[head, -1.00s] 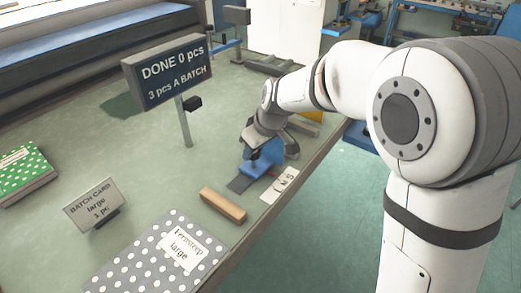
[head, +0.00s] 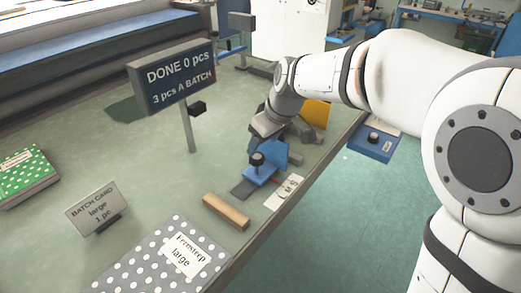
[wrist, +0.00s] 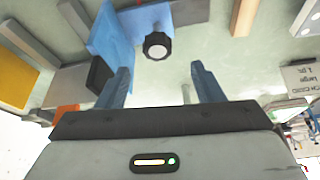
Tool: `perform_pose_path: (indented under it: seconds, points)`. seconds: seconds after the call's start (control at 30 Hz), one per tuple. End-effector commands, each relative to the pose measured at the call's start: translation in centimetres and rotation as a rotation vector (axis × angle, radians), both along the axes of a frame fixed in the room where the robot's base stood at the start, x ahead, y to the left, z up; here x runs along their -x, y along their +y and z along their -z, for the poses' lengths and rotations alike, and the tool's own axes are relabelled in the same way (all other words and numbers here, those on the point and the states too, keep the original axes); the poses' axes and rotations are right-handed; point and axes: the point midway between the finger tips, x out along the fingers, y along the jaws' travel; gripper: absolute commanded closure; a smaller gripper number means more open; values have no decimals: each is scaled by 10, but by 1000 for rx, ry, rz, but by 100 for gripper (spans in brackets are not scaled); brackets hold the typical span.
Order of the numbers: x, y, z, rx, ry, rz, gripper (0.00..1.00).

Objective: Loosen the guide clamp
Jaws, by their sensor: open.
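The guide clamp is a blue guide (head: 262,174) with a black knob (head: 257,159) on top, near the table's right edge. In the wrist view, the black knob (wrist: 157,45) with its pale top lies just beyond my fingertips, about midway between them. The blue guide (wrist: 112,35) shows beside it on the left. My gripper (wrist: 160,72) is open and empty, apart from the knob. In the head view my gripper's body is behind the clamp, and its fingertips are hard to make out.
A card lettered S M L (head: 284,192) and a wooden block (head: 226,211) lie near the guide. A sign on a post (head: 175,77) reads DONE 0 pcs.

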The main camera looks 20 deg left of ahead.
Motion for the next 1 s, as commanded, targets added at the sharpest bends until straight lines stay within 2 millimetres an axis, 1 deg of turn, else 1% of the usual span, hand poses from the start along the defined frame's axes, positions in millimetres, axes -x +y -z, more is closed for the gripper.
perform_pose_path:
  seconds: [0.03,0.13,0.47,0.57,0.7,0.8,0.9,1.0]
  points:
    - [1,-2,-5,-1,-2,0,39]
    - [2,-3,-9,0,0,0,39]
    - [2,-2,-10,8,1,-13,39]
    - [-2,5,-10,68,14,-105,39]
    - [-11,19,-11,222,48,-330,39]
    - [-16,25,-12,316,72,-457,39]
    - [-18,27,-13,372,91,-531,39]
    - [-19,27,-7,392,98,-555,39]
